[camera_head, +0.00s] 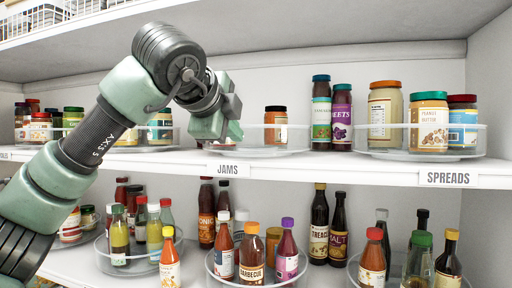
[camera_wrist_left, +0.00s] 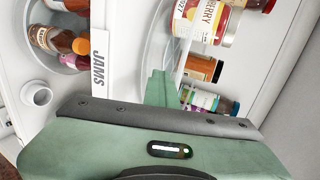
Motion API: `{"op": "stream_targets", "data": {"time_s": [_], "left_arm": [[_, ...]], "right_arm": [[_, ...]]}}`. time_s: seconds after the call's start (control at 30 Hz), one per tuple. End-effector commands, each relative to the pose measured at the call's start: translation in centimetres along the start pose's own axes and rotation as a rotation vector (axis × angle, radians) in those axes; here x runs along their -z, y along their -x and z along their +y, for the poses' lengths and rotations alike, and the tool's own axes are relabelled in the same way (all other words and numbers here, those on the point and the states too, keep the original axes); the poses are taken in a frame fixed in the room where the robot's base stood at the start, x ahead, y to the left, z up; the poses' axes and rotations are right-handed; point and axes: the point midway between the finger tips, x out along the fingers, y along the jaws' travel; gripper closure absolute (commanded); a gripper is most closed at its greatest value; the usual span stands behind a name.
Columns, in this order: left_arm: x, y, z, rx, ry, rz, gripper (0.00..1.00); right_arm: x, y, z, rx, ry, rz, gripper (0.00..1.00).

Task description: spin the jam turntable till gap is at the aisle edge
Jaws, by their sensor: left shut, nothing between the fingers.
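The jam turntable (camera_head: 290,151) stands on the upper shelf above the JAMS label (camera_head: 228,169). It has a clear rim, and its left part is hidden behind my left gripper (camera_head: 232,133). A dark-lidded jar (camera_head: 275,125) stands near its back, and the front right stretch is bare. My left gripper is shut and empty at the front of the turntable. In the left wrist view its fingers (camera_wrist_left: 159,88) reach to the clear rim (camera_wrist_left: 158,40); I cannot tell whether they touch. A berry jar (camera_wrist_left: 205,22) and an orange jar (camera_wrist_left: 204,69) show there. My right gripper is out of view.
The spreads turntable (camera_head: 375,154) with several jars stands to the right. Tall jars (camera_head: 321,115) stand between the two turntables. Another turntable (camera_head: 128,148) is on the left, partly behind my arm. Bottles crowd the shelf below, and a shelf board (camera_head: 320,45) runs above.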

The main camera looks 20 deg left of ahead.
Motion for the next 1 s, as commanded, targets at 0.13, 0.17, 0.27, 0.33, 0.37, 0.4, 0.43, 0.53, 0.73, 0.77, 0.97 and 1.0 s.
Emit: {"op": "stream_targets", "data": {"time_s": [0.13,0.17,0.27,0.33,0.37,0.4,0.43,0.53,0.73,0.77,0.97,1.0], "left_arm": [[-0.7,0.1,-0.1,0.005,0.003,0.000,1.00],[-0.7,0.1,-0.1,0.005,0.002,0.000,1.00],[-0.7,0.1,-0.1,0.005,0.001,0.001,1.00],[-0.7,0.1,-0.1,0.005,0.001,0.001,1.00],[-0.7,0.1,-0.1,0.005,0.001,0.001,1.00],[-0.7,0.1,-0.1,0.005,0.001,0.001,1.00],[-0.7,0.1,-0.1,0.005,0.001,0.001,1.00],[-0.8,0.1,-0.1,0.005,0.001,0.001,1.00],[-1.9,0.1,-0.1,0.006,0.003,0.001,1.00],[-2.1,0.1,-0.1,0.006,0.003,0.001,1.00],[-2.2,0.3,0.0,0.006,0.001,0.002,1.00],[-2.2,0.4,0.1,0.006,0.000,0.002,1.00]], "right_arm": [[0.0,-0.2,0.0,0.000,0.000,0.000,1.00],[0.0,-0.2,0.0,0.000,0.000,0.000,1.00],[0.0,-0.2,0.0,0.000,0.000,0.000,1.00],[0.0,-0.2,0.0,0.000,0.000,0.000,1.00],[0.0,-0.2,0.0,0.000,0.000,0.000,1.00],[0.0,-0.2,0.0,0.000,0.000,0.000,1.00],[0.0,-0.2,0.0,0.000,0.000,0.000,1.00],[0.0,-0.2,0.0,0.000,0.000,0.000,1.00],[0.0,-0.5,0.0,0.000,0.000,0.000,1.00],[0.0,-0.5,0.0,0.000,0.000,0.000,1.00],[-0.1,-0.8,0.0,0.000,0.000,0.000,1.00],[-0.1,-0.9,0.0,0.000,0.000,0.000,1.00]]}}
